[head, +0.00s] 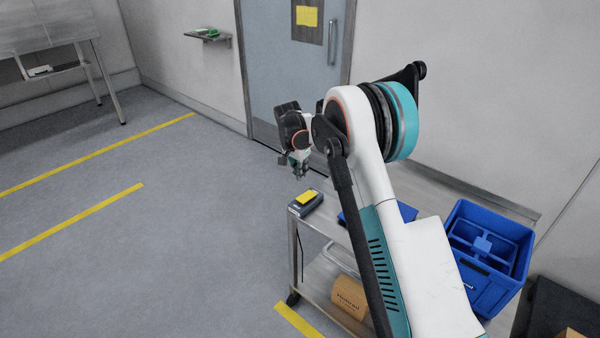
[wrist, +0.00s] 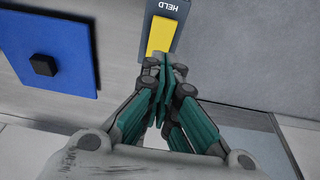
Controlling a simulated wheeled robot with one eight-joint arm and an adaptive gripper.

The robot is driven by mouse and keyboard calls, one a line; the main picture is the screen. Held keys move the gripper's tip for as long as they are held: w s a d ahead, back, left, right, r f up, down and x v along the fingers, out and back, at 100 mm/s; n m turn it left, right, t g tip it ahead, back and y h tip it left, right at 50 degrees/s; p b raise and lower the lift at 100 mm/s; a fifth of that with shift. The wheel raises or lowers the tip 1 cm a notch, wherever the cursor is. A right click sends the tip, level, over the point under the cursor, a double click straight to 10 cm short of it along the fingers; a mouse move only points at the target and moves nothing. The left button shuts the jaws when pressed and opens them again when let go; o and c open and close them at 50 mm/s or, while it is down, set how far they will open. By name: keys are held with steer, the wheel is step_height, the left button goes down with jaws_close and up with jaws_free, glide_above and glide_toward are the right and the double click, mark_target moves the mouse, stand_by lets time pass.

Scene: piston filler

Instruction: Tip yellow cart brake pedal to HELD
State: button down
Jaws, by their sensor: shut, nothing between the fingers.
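My gripper (head: 300,175) is above the pedal in the head view, pointing down. In the wrist view my gripper (wrist: 163,66) has its fingers together and empty, at the lower edge of the pedal. I cannot tell whether the fingertips touch it. Which way the pedal is tipped is not clear.
A blue panel with a black knob (wrist: 43,65) lies left of the pedal on the cart top. A blue bin (head: 484,255) stands right of my arm. A box (head: 349,297) is on the cart's lower shelf. The floor left of the cart is clear.

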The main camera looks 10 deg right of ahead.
steer(key=b, duration=0.3)
glide_toward(303, 198)
steer(key=x, duration=0.5)
steer(key=shift+w+d+f, duration=0.2)
steer(key=shift+w+d, duration=0.2)
steer(key=shift+f, duration=0.35)
steer(key=shift+s+a+f, duration=0.2)
steer(key=shift+a+f, duration=0.1)
steer(key=shift+f, duration=0.35)
steer(key=shift+d+r, duration=0.1)
steer(key=shift+w, duration=0.1)
steer(key=shift+w+d+r, duration=0.35)
steer(key=shift+d, duration=0.2)
